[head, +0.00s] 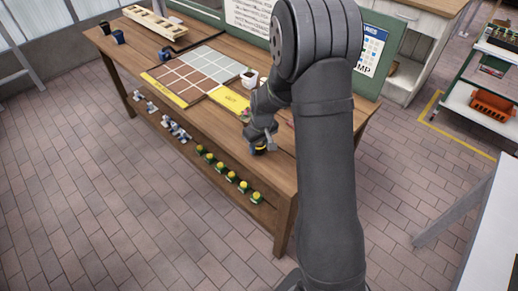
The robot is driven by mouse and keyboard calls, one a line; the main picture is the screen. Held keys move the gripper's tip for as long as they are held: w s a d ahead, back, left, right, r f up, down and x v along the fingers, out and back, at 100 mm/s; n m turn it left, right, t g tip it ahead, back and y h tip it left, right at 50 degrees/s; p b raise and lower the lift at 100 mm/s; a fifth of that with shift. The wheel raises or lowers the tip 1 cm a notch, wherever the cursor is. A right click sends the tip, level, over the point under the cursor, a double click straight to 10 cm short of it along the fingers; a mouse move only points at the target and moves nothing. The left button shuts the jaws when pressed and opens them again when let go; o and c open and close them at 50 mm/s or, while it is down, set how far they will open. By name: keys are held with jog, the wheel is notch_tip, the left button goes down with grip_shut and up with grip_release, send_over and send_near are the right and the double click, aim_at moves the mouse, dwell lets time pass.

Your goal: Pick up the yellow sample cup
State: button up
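My gripper (262,146) reaches down over the front right part of the wooden table (222,123). A small yellow patch (260,149) shows right at its fingertips and may be part of the yellow sample cup. The fingers and the dark wrist hide most of it. I cannot tell whether the fingers are closed on it or only around it.
A yellow-edged board with brown and grey squares (190,72) covers the table's middle. Beside it are a yellow strip (230,99) and a white cup (249,77). Dark blue cups (117,37) and a cream rack (155,22) stand far left. Yellow-topped items (232,177) line the lower shelf.

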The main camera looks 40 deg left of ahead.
jog(key=c, duration=0.3)
jog(key=shift+r, duration=0.1)
